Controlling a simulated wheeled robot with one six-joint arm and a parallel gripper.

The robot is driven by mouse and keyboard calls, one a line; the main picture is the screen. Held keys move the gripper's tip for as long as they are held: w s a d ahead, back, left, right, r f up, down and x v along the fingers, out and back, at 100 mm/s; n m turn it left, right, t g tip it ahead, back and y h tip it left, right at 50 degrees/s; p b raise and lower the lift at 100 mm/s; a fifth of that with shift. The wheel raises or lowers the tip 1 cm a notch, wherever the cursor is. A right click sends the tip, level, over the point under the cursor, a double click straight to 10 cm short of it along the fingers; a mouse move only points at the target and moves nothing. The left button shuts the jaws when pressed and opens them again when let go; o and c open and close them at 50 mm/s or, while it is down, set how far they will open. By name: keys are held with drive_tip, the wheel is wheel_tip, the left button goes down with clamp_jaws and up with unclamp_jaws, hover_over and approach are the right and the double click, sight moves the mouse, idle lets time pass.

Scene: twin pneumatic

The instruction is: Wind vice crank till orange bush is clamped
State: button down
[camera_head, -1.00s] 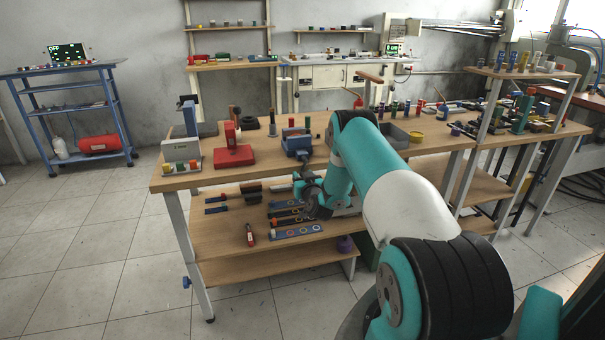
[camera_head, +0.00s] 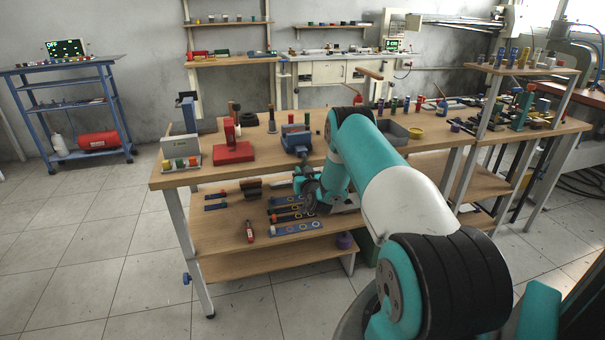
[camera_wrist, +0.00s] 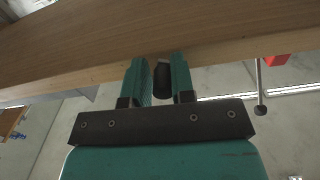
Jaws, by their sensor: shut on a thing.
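The blue vice (camera_head: 296,142) stands at the front edge of the wooden bench, left of my arm. A small reddish piece (camera_head: 291,119) shows just above it. I cannot tell whether this is the orange bush or whether it touches the jaws. In the wrist view my gripper (camera_wrist: 160,78) is shut on a dark cylindrical grip (camera_wrist: 162,79), apparently the crank handle, below the bench edge. The rest of the crank is hidden. In the head view my wrist is in front of the bench, below the vice, and my fingers cannot be made out.
The bench edge (camera_wrist: 90,70) runs close beyond my fingers. A thin ball-ended rod (camera_wrist: 260,92) hangs to their right. A red stand (camera_head: 233,152) is left of the vice; a grey tray (camera_head: 392,132) is to its right. The lower shelf (camera_head: 225,232) holds tools and a blue strip.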

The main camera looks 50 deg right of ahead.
drive_tip(key=shift+w+a+r, duration=0.15)
drive_tip(key=shift+a, duration=0.05)
